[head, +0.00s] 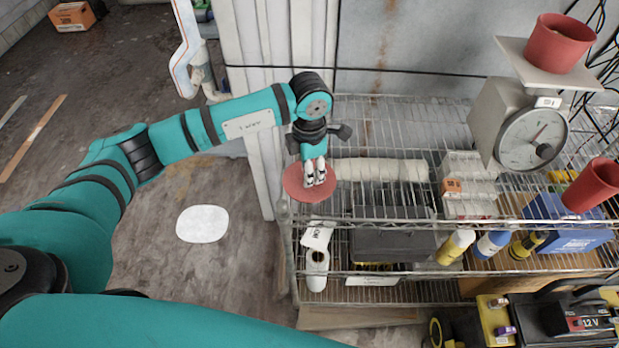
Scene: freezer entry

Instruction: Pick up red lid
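The red lid (294,187) is a flat, round, dull-red disc at the front left corner of the wire shelf, in the middle of the head view. My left gripper (315,180) points down over its middle, with the fingertips close together and overlapping the lid in the picture. The fingers hide the lid's centre, so I cannot tell whether they grip a knob there. I also cannot tell whether the lid rests on the shelf or is just above it. My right gripper is not in view.
The wire shelf (390,222) holds a scale (530,138) with a red pot (558,42) on top, and a red cup (592,185). Rolls, bottles and boxes fill lower levels. A white disc (203,223) lies on the open floor at left.

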